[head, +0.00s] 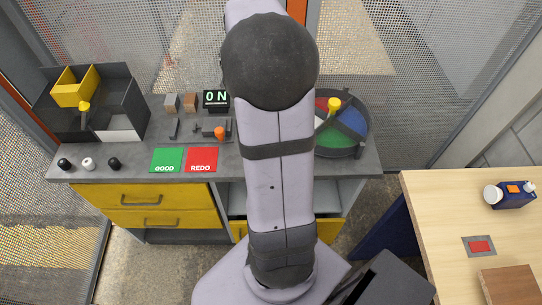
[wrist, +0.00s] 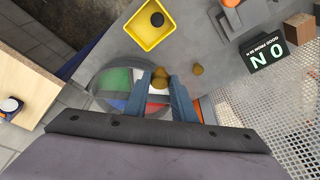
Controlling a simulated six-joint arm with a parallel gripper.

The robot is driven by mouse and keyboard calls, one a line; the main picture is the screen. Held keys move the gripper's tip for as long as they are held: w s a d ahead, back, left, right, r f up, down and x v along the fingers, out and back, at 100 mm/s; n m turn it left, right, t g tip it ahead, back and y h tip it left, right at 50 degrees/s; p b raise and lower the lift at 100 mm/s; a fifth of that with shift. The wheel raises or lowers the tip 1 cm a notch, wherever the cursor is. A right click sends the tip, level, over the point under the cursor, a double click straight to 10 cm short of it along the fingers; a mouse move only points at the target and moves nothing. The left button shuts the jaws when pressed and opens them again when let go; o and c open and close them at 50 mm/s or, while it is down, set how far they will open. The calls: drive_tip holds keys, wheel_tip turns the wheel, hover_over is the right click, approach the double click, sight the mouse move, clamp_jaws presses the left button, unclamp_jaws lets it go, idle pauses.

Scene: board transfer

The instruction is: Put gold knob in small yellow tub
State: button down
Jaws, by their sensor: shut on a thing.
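My gripper (wrist: 161,90) shows in the wrist view, shut on a gold knob (wrist: 160,78) between its two blue-grey fingertips. It is over or beside the edge of the round sectored tray (wrist: 97,83); the exact height is hard to tell. A small yellow tub (wrist: 139,38) stands on the grey bench in the wrist view, apart from the gripper, with a dark round piece (wrist: 157,19) inside.
The round tray (head: 367,118) with a yellow-topped piece (head: 334,103) is right of my arm. A black box (head: 128,92) with another yellow container (head: 76,91) stands at left. Several knobs, green GOOD (head: 167,157) and red REDO (head: 202,157) pads line the bench front.

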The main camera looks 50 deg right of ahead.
drive_tip(key=s+a+f+m+g+y, duration=0.1)
drive_tip(key=s+f+m, duration=0.3)
drive_tip(key=m, duration=0.4)
drive_tip(key=shift+a+f+g, duration=0.5)
drive_tip(key=shift+a, duration=0.05)
drive_tip(key=shift+s, duration=0.1)
drive_tip(key=shift+f+p, duration=1.3)
drive_tip(key=shift+f, duration=3.7)
drive_tip(key=shift+f, duration=0.15)
drive_tip(key=c, duration=1.9)
unclamp_jaws()
drive_tip(key=shift+o, duration=0.7)
